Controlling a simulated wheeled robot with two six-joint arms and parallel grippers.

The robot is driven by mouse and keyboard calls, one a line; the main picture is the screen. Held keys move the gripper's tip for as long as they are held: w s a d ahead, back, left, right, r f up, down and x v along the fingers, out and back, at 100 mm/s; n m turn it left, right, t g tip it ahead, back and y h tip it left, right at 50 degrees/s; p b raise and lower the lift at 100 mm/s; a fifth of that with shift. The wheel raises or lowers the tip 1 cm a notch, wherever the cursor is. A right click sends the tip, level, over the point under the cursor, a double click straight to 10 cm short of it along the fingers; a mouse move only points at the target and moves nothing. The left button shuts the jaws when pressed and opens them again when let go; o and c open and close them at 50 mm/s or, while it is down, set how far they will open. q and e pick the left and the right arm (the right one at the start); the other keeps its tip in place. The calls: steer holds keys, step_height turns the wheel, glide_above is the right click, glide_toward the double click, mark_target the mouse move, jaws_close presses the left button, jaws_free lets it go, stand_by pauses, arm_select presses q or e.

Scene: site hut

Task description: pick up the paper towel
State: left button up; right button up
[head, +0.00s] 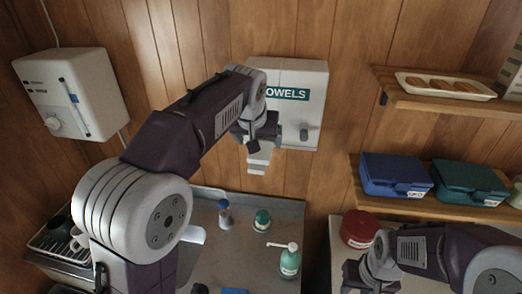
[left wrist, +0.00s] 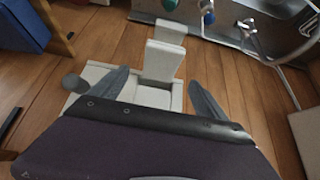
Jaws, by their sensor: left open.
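The white paper towel (head: 259,160) hangs below a white wall dispenser (head: 313,90) marked with a green towels sign. My left gripper (head: 262,143) is in front of the dispenser's lower part, just above the hanging towel, and hides part of it. In the left wrist view the paper towel (left wrist: 162,62) shows between and beyond the open fingers of my left gripper (left wrist: 158,80), which appear clear of it. The dispenser (left wrist: 150,95) lies behind the fingers there. My right gripper (head: 368,274) is low at the right; its fingers are too small and dark to judge.
Below is a metal sink counter (head: 291,208) with a soap pump bottle (head: 290,262), a blue-capped bottle (head: 224,215) and a green-capped bottle (head: 262,220). A red tin (head: 358,229) stands near my right arm. Shelves with a blue case (head: 395,175) are at right.

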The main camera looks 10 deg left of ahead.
mark_target(261, 152)
arm_select(q)
steer(key=p+x, duration=0.1)
steer(key=x, duration=0.4)
steer(key=shift+w+r+p, duration=0.1)
steer(key=shift+w+p, duration=0.15)
steer(key=shift+p, duration=0.05)
steer(key=shift+a+f, duration=0.1)
steer(key=shift+f, duration=0.2)
steer(key=shift+s+f, duration=0.1)
steer(key=shift+s, duration=0.15)
steer(key=c, duration=0.5)
steer(key=shift+w+f, duration=0.1)
steer(key=shift+w, duration=0.3)
steer(key=c, duration=0.9)
steer(key=shift+s, duration=0.15)
arm_select(e)
steer(key=shift+w+a+r, duration=0.15)
steer(key=shift+w+r, duration=0.2)
steer(key=shift+r, duration=0.4)
